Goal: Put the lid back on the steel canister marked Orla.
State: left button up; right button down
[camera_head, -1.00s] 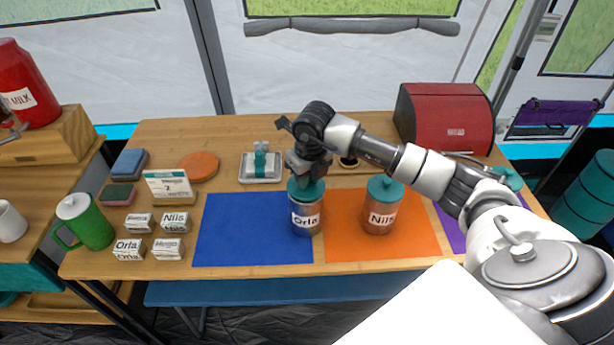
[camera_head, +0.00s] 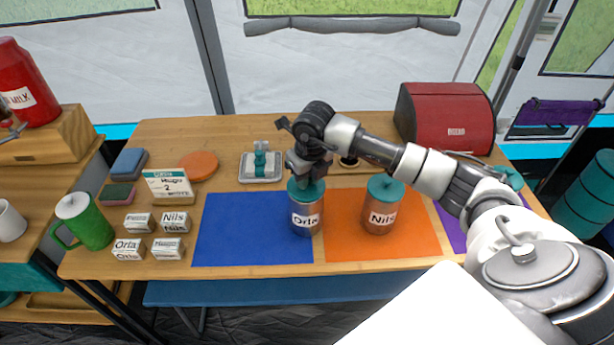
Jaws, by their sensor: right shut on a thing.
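The steel canister marked Orla (camera_head: 306,222) stands upright on the right edge of the blue mat (camera_head: 245,240). A teal lid (camera_head: 303,191) sits at its top, level as far as I can see. My right gripper (camera_head: 306,176) is right above the canister, shut on the lid, and partly hides its top. Whether the lid is fully seated I cannot tell. The canister marked Nils (camera_head: 380,217), with its own teal lid (camera_head: 385,187), stands on the orange mat (camera_head: 413,243) to the right. My left gripper is not in view.
My right arm reaches over the table's right side, past the red bread box (camera_head: 446,122). A card sign (camera_head: 170,187), several small name blocks (camera_head: 169,249) and a green mug (camera_head: 85,222) stand at left. The blue mat's left part is clear.

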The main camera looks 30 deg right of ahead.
dwell(0.7)
jog(key=shift+c, duration=2)
grip_release()
jog(key=shift+r+p, duration=2.2)
jog(key=shift+r, duration=1.25)
jog(key=shift+c, duration=0.3)
